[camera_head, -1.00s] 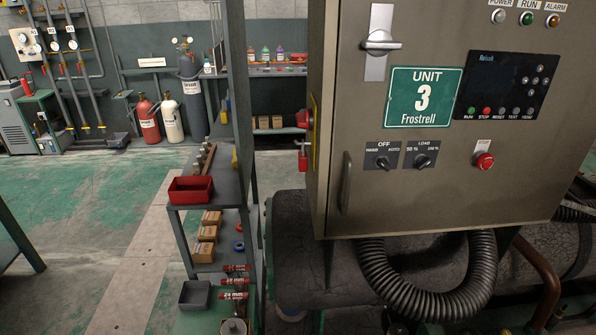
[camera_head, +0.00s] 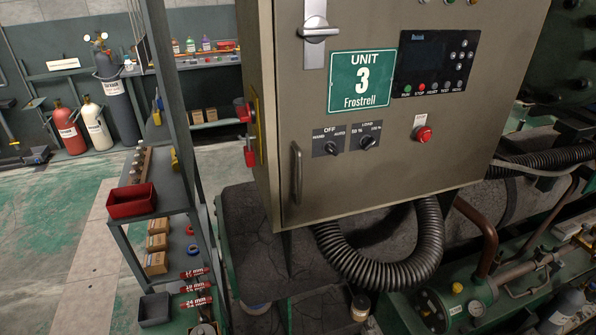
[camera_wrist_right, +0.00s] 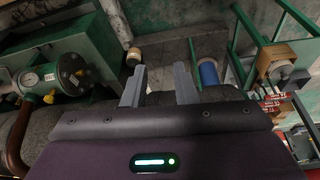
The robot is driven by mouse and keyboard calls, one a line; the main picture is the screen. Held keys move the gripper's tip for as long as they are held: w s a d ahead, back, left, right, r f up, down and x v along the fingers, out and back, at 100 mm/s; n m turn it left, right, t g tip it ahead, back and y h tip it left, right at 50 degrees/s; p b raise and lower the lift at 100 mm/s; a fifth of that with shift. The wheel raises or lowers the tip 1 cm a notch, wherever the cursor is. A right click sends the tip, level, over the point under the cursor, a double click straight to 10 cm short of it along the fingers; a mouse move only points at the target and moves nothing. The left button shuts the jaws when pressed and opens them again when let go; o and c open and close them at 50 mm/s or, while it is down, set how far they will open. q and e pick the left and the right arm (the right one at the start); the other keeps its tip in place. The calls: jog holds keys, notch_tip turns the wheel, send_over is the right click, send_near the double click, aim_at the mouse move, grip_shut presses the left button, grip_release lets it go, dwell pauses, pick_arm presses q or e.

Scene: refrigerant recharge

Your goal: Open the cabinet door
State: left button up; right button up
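The cabinet (camera_head: 440,100) is a beige box with a green "UNIT 3 Frostrell" sign (camera_head: 362,80). Its door is closed. A vertical bar handle (camera_head: 297,173) sits at the door's lower left, and a silver latch (camera_head: 317,30) is near the top. A red padlock-like part (camera_head: 250,153) and a red switch (camera_head: 243,110) are on the cabinet's left side. My right gripper (camera_wrist_right: 160,85) shows in the right wrist view with its two fingers apart and nothing between them. No gripper shows in the head view, and my left gripper is out of sight.
A black corrugated hose (camera_head: 390,268) loops below the cabinet. A shelf rack with a red bin (camera_head: 132,200) stands to the left. Gas cylinders (camera_head: 117,100) stand at the back left. Open floor lies at far left.

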jog(key=w+a+r+t, duration=0.25)
jog(key=w+r, duration=0.25)
jog(key=r, duration=0.7)
jog(key=n+t+y, duration=0.4)
jog(key=t+y, duration=0.4)
jog(key=t, duration=0.2)
send_near(300, 175)
jog(key=x, duration=0.4)
jog(key=p+x, duration=0.2)
jog(key=x, duration=0.3)
jog(key=shift+w+r+p, duration=0.1)
jog(key=shift+w+p, duration=0.05)
jog(key=shift+p, duration=0.25)
jog(key=shift+w+a, duration=0.35)
jog(key=shift+w, duration=0.2)
jog(key=shift+c, duration=0.4)
grip_shut()
